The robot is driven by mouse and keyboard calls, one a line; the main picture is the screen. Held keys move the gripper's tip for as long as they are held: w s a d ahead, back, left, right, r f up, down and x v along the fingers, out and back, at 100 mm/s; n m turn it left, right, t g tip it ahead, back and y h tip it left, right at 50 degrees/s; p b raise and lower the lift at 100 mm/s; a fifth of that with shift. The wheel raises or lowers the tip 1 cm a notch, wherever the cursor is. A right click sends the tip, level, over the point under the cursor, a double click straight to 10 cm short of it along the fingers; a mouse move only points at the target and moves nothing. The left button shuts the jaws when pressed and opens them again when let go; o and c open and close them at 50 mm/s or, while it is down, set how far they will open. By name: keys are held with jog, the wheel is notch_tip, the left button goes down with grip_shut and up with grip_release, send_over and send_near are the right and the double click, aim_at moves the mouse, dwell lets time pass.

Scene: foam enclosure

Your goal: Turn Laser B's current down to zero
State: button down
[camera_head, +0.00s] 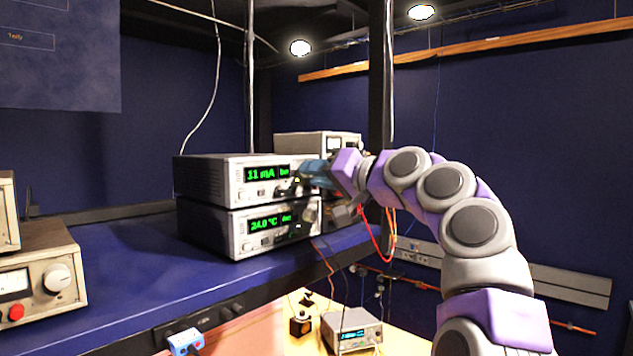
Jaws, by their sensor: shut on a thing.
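A grey instrument box (205,178) stands on the blue shelf, with a green display (266,174) reading about 11 mA. No Laser B label is legible on it. My arm reaches in from the right, and my bluish gripper (312,174) is at the right end of this box's front panel. It is shut on what seems to be the panel's knob, which the fingers hide. A second box (205,222) sits directly underneath, with a green display (268,223) reading about 24.0 °C.
Another instrument (330,140) stands behind the stack. A dark post (380,80) rises behind my wrist. Older meters (40,280) stand at the left. Below are a small grey device (350,330) and hanging red and orange cables (372,235). The blue shelf (130,265) is clear between meters and stack.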

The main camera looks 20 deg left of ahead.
jog(key=shift+w+f+n, duration=0.25)
jog(key=shift+f+n, duration=0.15)
jog(key=shift+n, duration=0.7)
jog(key=n, duration=0.2)
jog(key=n+p, duration=0.1)
jog(key=n, duration=0.2)
jog(key=n+p, duration=0.1)
jog(key=n, duration=0.1)
jog(key=shift+d+r+n, duration=0.15)
jog(key=shift+r+n, duration=0.15)
jog(key=shift+n, duration=0.1)
jog(key=shift+r, duration=0.1)
jog(key=c, duration=1.4)
grip_release()
jog(key=shift+s, duration=0.1)
jog(key=o, duration=0.3)
jog(key=shift+w, duration=0.2)
jog(key=shift+o, duration=1)
jog(key=shift+s+a, duration=0.1)
jog(key=shift+a, duration=0.15)
